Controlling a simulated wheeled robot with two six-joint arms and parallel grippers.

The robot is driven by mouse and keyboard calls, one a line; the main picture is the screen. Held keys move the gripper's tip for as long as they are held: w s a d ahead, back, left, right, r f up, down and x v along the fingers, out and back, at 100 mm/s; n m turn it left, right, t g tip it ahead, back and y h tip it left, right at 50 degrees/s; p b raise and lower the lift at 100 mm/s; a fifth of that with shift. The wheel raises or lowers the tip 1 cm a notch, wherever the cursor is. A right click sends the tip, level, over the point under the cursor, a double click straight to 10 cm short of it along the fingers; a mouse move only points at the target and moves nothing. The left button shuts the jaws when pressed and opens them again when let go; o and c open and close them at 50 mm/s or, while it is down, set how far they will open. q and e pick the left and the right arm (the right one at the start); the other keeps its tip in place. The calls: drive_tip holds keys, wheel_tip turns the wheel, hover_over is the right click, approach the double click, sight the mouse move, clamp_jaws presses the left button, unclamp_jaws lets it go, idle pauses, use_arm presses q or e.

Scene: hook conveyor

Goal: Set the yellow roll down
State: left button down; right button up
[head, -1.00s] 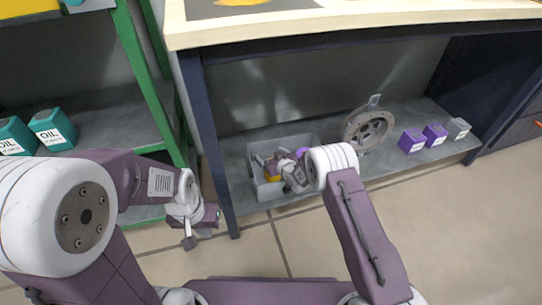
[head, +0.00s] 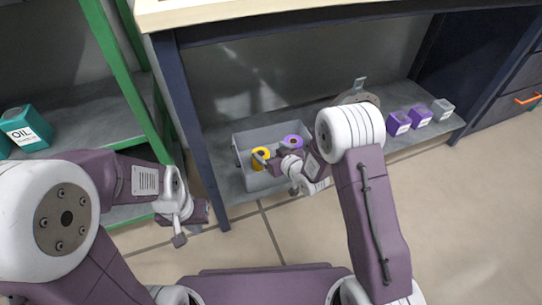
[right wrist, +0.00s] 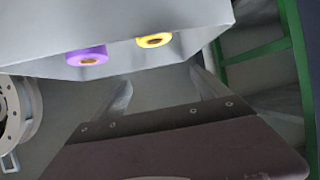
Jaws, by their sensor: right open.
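The yellow roll (head: 261,158) stands in the left part of a grey bin (head: 243,180) on the low shelf. It also shows in the right wrist view (right wrist: 154,40). A purple roll (head: 293,141) is in the same bin, to its right, and shows in the right wrist view (right wrist: 87,56). My right gripper (head: 276,174) is at the bin's front side. In the right wrist view its fingers (right wrist: 160,80) are apart, with nothing between them, and both rolls lie beyond them. My left gripper (head: 183,225) hangs left of the bench leg; its jaw opening is unclear.
A round grey metal part (head: 358,97) stands on the shelf right of the bin, partly behind my right arm. Purple boxes (head: 398,123) and a grey box (head: 443,109) are further right. A green rack (head: 120,60) holds a teal oil box (head: 25,130) at left.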

drive_tip(key=shift+r, duration=0.1)
drive_tip(key=s+d+m+g+h, duration=0.3)
drive_tip(key=s+d+g+h, duration=0.2)
drive_tip(key=s+d, duration=0.6)
drive_tip(key=s+d+r+m+g, duration=0.2)
drive_tip(key=s+g, duration=0.3)
drive_tip(key=s, duration=1.1)
drive_tip(key=shift+d, duration=0.55)
drive_tip(key=shift+r, duration=0.15)
wheel_tip(320, 180, up, 55)
drive_tip(key=p, duration=5.4)
drive_tip(key=shift+f+p, duration=0.2)
drive_tip(key=shift+p, duration=0.2)
